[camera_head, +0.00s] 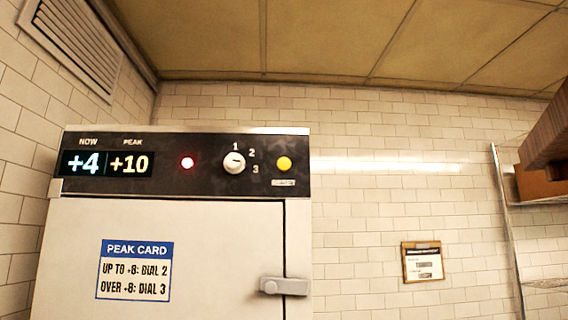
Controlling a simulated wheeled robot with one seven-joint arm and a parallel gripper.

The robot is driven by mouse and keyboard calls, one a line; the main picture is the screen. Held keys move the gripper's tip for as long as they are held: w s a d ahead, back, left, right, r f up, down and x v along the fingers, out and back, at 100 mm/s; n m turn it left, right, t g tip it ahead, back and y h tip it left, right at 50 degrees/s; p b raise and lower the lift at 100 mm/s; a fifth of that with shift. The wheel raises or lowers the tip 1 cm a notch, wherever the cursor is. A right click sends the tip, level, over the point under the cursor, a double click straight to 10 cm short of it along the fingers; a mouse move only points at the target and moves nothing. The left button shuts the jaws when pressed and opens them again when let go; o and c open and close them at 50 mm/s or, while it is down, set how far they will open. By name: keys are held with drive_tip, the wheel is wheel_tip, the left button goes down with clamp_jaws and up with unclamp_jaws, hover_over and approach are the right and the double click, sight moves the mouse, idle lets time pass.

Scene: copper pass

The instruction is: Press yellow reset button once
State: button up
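The yellow button (284,163) is round and sits at the right end of the dark control panel (205,184) on top of a white cabinet. A small label (283,182) is below it, too small to read. A white dial (234,162) with marks 1, 2 and 3 is to its left; I cannot tell exactly which mark it points to. A red light (187,163) glows further left. The display (105,163) reads NOW +4 and PEAK +10. My gripper is not in view, and nothing covers the button.
The cabinet door (200,250) has a grey latch (284,286) and a peak card (135,270): up to +8 dial 2, over +8 dial 3. A notice (423,262) hangs on the tiled wall. A metal rack (507,220) and a brown wooden-looking object (548,135) are at right.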

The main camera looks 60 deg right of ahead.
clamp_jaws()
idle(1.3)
